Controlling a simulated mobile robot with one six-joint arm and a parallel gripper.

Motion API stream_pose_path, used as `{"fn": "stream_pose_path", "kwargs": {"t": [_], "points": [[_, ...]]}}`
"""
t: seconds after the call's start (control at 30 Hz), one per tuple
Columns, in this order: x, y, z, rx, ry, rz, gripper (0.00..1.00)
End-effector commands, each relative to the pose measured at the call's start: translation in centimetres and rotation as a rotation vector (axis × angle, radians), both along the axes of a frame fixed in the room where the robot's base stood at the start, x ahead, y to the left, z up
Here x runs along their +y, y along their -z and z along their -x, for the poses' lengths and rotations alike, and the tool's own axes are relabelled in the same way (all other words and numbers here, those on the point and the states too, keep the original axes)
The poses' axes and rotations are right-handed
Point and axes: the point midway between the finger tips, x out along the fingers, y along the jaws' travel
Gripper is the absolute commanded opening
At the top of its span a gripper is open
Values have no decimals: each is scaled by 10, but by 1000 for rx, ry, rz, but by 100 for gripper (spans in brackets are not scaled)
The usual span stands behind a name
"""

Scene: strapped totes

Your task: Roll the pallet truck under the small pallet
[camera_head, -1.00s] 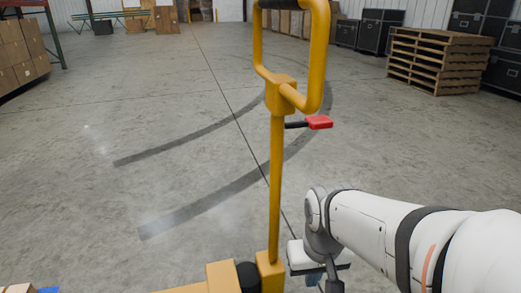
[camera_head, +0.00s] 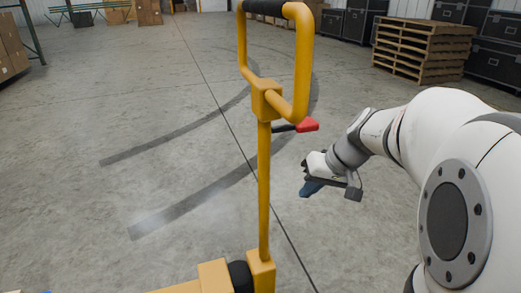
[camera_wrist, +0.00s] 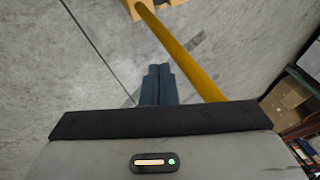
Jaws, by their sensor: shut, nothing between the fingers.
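The yellow pallet truck (camera_head: 264,190) stands in front of me, its upright pole and loop handle rising through the middle of the head view. A red-tipped lever (camera_head: 308,125) sticks out right of the pole. The yellow base is cut off by the bottom edge. My gripper (camera_head: 311,188) is shut and empty, right of the pole and below the lever, apart from both. In the wrist view its dark blue fingers (camera_wrist: 158,83) are together, and the yellow pole (camera_wrist: 183,52) passes beside them. I cannot make out the small pallet or the truck's forks.
A stack of wooden pallets (camera_head: 422,50) stands at the back right, near black cases (camera_head: 346,24). Cartons on a rack (camera_head: 12,50) stand at the left edge. The concrete floor (camera_head: 90,105) between is open, with dark curved tyre marks.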

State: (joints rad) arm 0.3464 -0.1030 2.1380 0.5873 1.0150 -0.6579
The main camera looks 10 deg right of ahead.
Motion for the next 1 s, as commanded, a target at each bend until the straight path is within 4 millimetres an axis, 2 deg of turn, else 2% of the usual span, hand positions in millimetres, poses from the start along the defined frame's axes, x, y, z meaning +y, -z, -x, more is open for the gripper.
{"fn": "stream_pose_path", "kwargs": {"t": [0.03, 0.1, 0.27, 0.47, 0.77, 1.0], "points": [[-12, -11, -11, -33, 7, -22, 0], [-22, -20, -22, -78, 3, -41, 0], [-30, -24, -33, -124, -5, -59, 0], [-15, 2, -45, -123, -11, -61, 0], [14, 54, -71, -122, -11, -60, 0], [45, 53, -74, -125, -11, -57, 0]]}}
